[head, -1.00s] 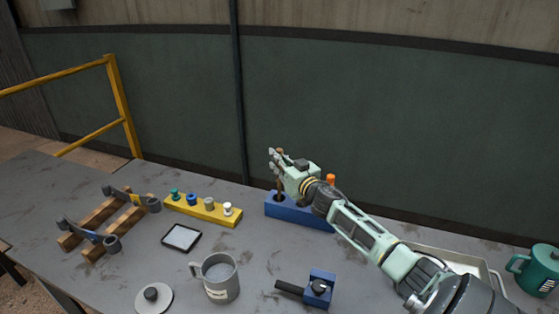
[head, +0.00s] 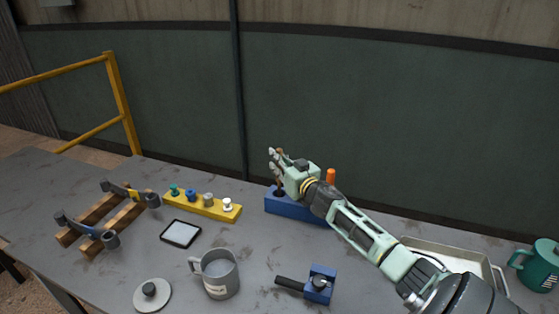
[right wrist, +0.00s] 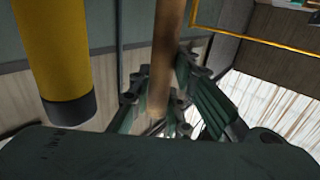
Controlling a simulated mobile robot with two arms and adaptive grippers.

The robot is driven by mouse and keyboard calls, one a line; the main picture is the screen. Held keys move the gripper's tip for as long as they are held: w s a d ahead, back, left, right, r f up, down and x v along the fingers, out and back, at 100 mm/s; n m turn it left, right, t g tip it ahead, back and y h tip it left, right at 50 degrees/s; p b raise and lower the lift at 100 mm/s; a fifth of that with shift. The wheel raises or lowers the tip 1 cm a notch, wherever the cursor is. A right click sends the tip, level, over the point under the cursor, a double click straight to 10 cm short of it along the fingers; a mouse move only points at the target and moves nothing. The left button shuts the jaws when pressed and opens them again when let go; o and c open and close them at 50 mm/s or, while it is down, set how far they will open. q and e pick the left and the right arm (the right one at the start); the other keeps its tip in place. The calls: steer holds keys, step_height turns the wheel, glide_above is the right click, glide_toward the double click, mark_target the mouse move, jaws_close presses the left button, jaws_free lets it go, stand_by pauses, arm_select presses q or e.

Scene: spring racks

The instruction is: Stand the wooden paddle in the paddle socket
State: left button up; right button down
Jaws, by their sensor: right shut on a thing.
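The wooden paddle (head: 281,155) is upright in my right gripper (head: 276,168), its top showing above the fingers in the head view. Its lower part (head: 279,190) meets the blue block (head: 292,208) at a dark hole, the paddle socket (head: 278,194). How deep it sits I cannot tell. In the right wrist view the wooden shaft (right wrist: 167,50) runs between the fingers of my right gripper (right wrist: 158,100), which is shut on it. My left gripper is not in view.
An orange-topped tool (head: 331,177) stands beside my right gripper. A yellow rack (head: 222,212) with several pegs is left of the blue block. Hammers on wooden rails (head: 100,215), a tablet (head: 181,234), a grey mug (head: 219,277), a blue clamp (head: 319,285) and a metal tray (head: 445,258) occupy the table.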

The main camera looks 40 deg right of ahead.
steer(key=shift+f, duration=0.35)
steer(key=c, duration=1.6)
jaws_free()
steer(key=shift+o, duration=0.2)
